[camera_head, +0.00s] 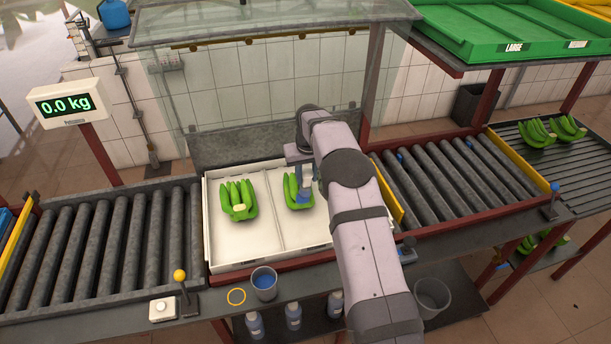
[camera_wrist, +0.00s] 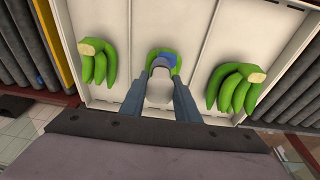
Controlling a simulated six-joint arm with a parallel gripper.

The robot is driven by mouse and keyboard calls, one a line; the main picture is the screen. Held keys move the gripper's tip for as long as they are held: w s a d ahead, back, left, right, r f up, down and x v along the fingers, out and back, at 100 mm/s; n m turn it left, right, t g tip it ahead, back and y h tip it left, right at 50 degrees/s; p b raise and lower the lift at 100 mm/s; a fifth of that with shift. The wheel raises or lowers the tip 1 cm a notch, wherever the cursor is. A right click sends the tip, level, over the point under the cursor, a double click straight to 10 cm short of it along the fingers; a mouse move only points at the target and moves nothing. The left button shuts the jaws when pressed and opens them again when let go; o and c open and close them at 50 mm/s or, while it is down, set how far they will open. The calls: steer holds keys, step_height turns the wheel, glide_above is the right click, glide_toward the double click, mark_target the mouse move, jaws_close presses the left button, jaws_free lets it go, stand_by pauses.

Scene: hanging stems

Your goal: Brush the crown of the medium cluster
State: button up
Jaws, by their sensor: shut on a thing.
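A white divided tray (camera_head: 228,262) holds green banana clusters. One cluster with a pale crown (camera_head: 239,199) lies in its left compartment; it shows at right in the wrist view (camera_wrist: 236,88). A middle cluster (camera_head: 293,191) lies under my gripper, partly hidden by it and the brush. A third cluster (camera_wrist: 97,62) shows at left in the wrist view and is hidden behind my arm in the head view. My gripper (camera_wrist: 161,82) is shut on a brush with a pale handle (camera_wrist: 159,92) and blue end, over the middle cluster's crown. Contact cannot be told.
A clear screen (camera_head: 270,80) stands behind the tray. Roller conveyors flank it, with a yellow bar at the right. The scale (camera_head: 68,104) reads 0.0 kg.

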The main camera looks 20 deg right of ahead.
steer(key=shift+a, duration=0.15)
steer(key=shift+a, duration=0.95)
steer(key=shift+d, duration=0.15)
steer(key=shift+d, duration=0.95)
steer(key=shift+r, duration=0.1)
steer(key=shift+w+p+v, duration=0.2)
steer(key=shift+p+v, duration=0.4)
steer(key=shift+v, duration=0.2)
steer(key=shift+w+p+v, duration=0.15)
steer(key=shift+p+v, duration=0.4)
steer(key=shift+v, duration=0.2)
steer(key=shift+w+p+v, duration=0.2)
steer(key=shift+p+v, duration=0.4)
steer(key=shift+v, duration=0.2)
steer(key=shift+d+r, duration=0.1)
steer(key=shift+r, duration=1.05)
